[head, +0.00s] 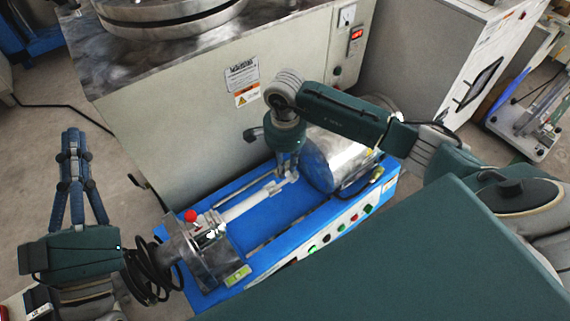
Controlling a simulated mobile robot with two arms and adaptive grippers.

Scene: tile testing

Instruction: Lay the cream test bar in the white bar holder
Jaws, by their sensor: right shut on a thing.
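A long pale bar (247,204), which looks like the cream test bar, lies along the blue machine bed. My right gripper (284,172) points down at the bar's far right end and is shut on it. The fingertips are small and partly dark, so the exact grip is hard to see. A small white piece (209,221) beside the red knob may be part of the white bar holder; I cannot tell it clearly from the bar's near end. My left gripper (74,135) is at the far left, away from the bar, fingers up, with nothing visible in it. I cannot tell its opening.
The blue machine (276,222) has a steel drum (335,160) right of my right gripper and a metal block (205,258) at its near left. A red knob (190,215) stands up there. A large beige cabinet (195,135) rises behind.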

